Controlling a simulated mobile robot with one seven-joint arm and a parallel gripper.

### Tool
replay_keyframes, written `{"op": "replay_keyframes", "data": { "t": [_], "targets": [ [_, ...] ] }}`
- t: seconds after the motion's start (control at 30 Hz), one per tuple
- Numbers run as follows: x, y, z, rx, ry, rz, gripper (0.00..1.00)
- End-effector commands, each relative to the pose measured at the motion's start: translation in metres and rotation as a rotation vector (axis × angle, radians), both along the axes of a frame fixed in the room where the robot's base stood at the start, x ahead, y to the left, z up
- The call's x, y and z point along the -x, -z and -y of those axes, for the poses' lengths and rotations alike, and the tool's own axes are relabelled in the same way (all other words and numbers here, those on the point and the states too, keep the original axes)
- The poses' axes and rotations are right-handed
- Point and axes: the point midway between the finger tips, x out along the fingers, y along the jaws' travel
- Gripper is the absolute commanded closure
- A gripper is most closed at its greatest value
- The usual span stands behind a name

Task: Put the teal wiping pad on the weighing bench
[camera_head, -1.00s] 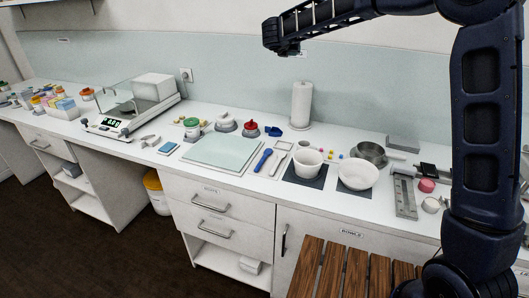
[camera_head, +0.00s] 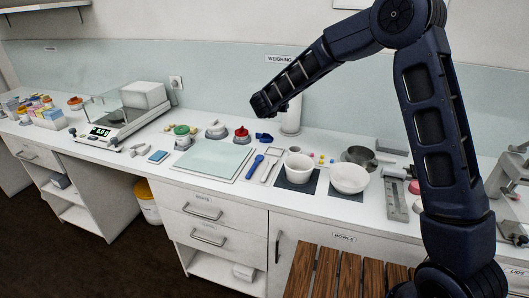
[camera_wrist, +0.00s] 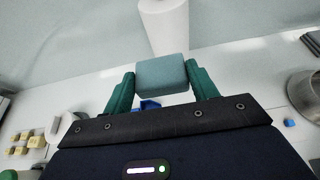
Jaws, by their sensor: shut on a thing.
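The teal wiping pad (camera_wrist: 162,74) is a small rounded block, seen in the wrist view. My gripper (camera_wrist: 160,82) is shut on it, with a green finger at each side. The white weighing bench (camera_wrist: 225,118) lies below and behind the pad, and the pad looks held above it. In the head view the bench (camera_head: 120,165) runs along the wall under a "WEIGHING" sign (camera_head: 280,59). My arm's dark end hangs over its back part, near the paper roll; the fingers and pad cannot be made out there.
The paper roll (camera_head: 291,115) stands at the back, close to the pad in the wrist view. A red-topped item (camera_head: 241,134), blue item (camera_head: 264,138), pale green mat (camera_head: 205,160), white bowls (camera_head: 349,178), metal pan (camera_head: 360,158) and scale (camera_head: 100,132) crowd the bench. Bare strips lie between.

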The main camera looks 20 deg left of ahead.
Motion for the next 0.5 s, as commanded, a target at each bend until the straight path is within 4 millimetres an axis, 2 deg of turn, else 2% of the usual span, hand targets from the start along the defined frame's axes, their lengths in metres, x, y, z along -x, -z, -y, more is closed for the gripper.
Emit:
{"op": "replay_keyframes", "data": {
  "t": [0.5],
  "targets": [
    [0.001,0.111,0.000,0.004,-0.002,-0.002,0.66]
  ]
}}
